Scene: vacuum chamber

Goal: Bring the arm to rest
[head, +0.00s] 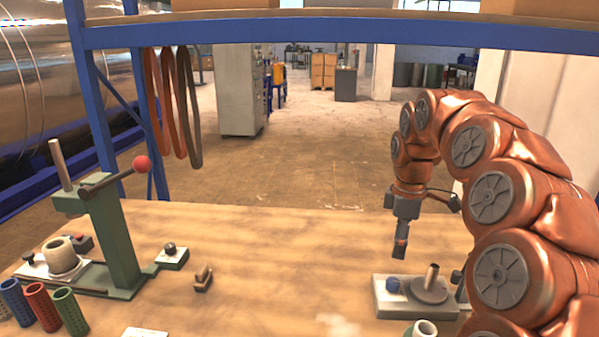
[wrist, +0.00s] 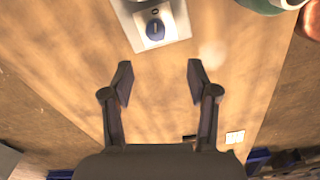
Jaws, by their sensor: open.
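My gripper (head: 400,246) hangs from my copper-coloured arm over the right part of the wooden table (head: 260,250), pointing down. In the wrist view my gripper (wrist: 158,82) shows two dark fingers spread apart with nothing between them. Its fingertips are apart from a light plate with a blue knob (wrist: 155,30), which lies beyond them at the top of the wrist view. In the head view the gripper is behind a grey fixture (head: 415,300) that carries a blue knob and a round disc with an upright pin.
A green lever press (head: 115,240) with a red ball handle stands at the left. Blue, red and green perforated cylinders (head: 40,305) stand at the front left. A blue rack beam (head: 330,35) crosses above. The table's middle is mostly clear.

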